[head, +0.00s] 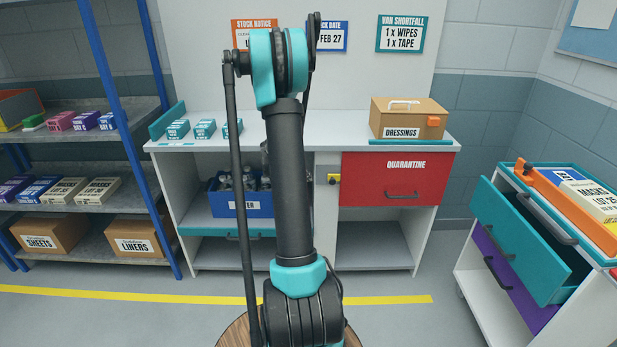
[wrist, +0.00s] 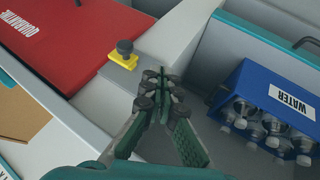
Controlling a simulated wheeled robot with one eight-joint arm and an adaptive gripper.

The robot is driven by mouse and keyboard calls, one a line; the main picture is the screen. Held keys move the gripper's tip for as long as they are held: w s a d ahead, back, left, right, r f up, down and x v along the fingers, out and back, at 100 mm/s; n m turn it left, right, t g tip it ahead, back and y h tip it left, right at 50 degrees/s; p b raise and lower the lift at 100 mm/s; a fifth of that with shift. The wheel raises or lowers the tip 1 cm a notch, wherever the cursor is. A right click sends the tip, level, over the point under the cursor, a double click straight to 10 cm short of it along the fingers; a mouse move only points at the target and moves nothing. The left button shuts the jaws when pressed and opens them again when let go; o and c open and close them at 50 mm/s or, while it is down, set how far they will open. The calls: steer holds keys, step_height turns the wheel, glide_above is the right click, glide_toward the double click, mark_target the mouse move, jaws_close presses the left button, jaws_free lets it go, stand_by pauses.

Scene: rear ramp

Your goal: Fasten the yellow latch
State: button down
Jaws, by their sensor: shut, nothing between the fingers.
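The yellow latch (head: 333,179) is a small yellow plate with a dark knob, on the cabinet post left of the red QUARANTINE drawer (head: 397,179). In the wrist view the latch (wrist: 119,60) and its knob lie at upper left, beside the red drawer front (wrist: 62,50). My gripper (wrist: 160,76) is shut and empty, with its fingertips a little to the right of the latch and apart from it in the picture. The red drawer looks closed in the head view.
A blue WATER crate (head: 240,202) with bottles stands on the shelf left of the post; it also shows in the wrist view (wrist: 256,88). A DRESSINGS box (head: 409,112) is on the counter (head: 300,133). A cart with an open teal drawer (head: 525,240) stands at right.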

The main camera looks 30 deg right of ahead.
steer(key=d+f, duration=0.5)
steer(key=d, duration=0.3)
steer(key=shift+s, duration=0.15)
steer(key=shift+d, duration=0.1)
steer(key=s+d, duration=0.1)
steer(key=d, duration=0.2)
steer(key=s+d, duration=0.1)
steer(key=shift+s+d, duration=0.15)
steer(key=shift+s, duration=0.15)
